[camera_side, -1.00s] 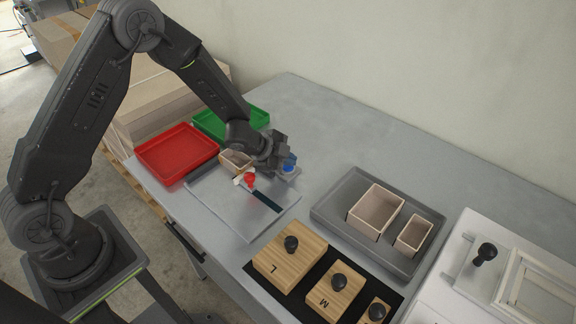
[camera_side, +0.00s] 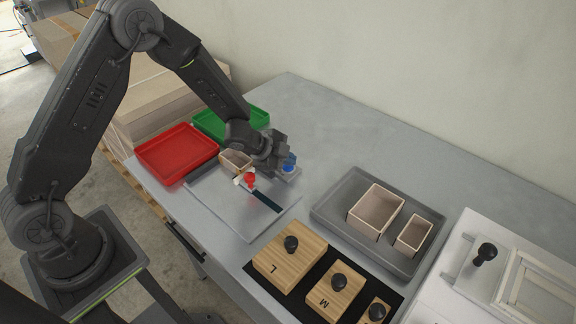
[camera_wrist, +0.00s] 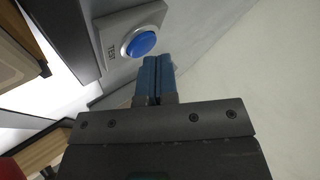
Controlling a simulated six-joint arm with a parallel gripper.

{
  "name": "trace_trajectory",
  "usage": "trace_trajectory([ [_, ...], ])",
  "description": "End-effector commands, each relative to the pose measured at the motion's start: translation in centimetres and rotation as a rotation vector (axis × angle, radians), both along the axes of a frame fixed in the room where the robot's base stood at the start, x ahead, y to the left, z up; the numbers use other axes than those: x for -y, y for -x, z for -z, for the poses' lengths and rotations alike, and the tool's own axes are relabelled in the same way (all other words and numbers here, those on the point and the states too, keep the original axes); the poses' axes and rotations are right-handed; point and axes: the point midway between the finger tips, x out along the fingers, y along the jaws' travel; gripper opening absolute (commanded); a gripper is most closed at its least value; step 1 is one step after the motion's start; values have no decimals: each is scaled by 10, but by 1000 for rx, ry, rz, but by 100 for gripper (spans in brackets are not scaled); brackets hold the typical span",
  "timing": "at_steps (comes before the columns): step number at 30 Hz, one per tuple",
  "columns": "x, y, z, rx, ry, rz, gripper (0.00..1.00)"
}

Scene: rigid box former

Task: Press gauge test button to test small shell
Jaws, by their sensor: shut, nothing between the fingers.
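The blue test button (camera_wrist: 141,43) sits in a pale square housing marked TEST in the wrist view. In the side view my gripper (camera_side: 290,158) is just above the button, with a small gap seeming to show. A small open shell (camera_side: 235,160) stands at the plate's back, partly hidden by my wrist. A red knob (camera_side: 250,178) is in front of it.
A red tray (camera_side: 178,152) and a green tray (camera_side: 262,117) lie behind the gauge. A grey tray (camera_side: 330,213) with two open shells is to the right. Wooden blocks with black knobs (camera_side: 292,244) stand in front. The table between gauge and grey tray is clear.

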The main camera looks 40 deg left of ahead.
Motion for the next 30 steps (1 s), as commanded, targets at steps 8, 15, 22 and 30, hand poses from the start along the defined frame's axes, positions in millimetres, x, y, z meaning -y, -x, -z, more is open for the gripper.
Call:
trace_trajectory([
  [8,0,0,-10,1,1,-1,0],
  [15,0,0,-12,3,1,0,0],
  [22,1,-1,-32,6,0,2,0],
  [30,1,0,-55,4,1,2,0],
])
